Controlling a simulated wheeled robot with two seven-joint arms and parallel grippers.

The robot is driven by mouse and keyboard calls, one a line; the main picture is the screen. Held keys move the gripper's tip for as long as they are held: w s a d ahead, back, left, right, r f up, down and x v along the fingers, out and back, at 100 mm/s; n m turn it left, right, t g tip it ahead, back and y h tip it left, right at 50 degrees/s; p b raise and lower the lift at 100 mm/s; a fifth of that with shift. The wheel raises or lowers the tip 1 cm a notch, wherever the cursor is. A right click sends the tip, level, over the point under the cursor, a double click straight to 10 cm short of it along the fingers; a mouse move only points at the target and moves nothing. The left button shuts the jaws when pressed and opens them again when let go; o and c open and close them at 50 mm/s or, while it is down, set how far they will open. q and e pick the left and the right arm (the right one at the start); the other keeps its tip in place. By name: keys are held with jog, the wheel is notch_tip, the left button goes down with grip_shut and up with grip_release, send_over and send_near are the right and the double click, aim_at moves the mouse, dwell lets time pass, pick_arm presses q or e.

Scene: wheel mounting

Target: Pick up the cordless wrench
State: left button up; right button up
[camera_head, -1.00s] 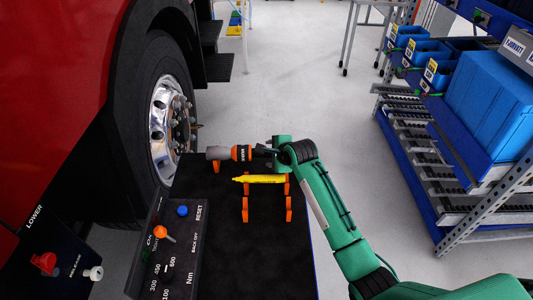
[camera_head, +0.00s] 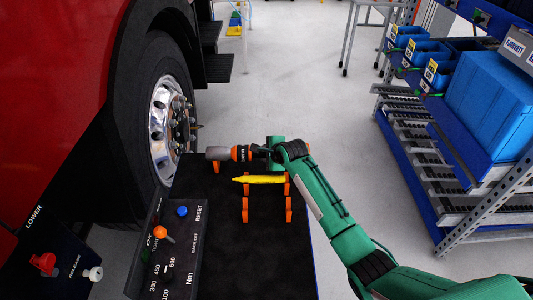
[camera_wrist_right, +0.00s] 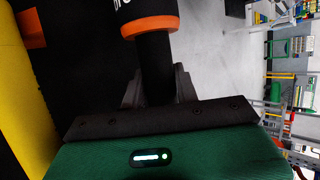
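The cordless wrench (camera_head: 221,153), with a grey front and an orange and black body, lies across orange holders at the far end of the black cart top. In the right wrist view its black handle with an orange band (camera_wrist_right: 150,27) runs down between my right gripper's fingers. My right gripper (camera_head: 258,152) is at the wrench's right end, with one finger on each side of the handle. It looks open; any contact with the handle is hard to see. My left gripper is not in view.
A yellow tool (camera_head: 259,179) lies on orange holders (camera_head: 288,208) just nearer than the wrench. A control panel (camera_head: 178,247) with knobs stands at the cart's left. The truck wheel (camera_head: 168,115) is beyond it. A shelf rack (camera_head: 437,190) stands right; the floor between is clear.

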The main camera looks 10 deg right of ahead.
grip_shut()
jog(key=shift+r, duration=0.15)
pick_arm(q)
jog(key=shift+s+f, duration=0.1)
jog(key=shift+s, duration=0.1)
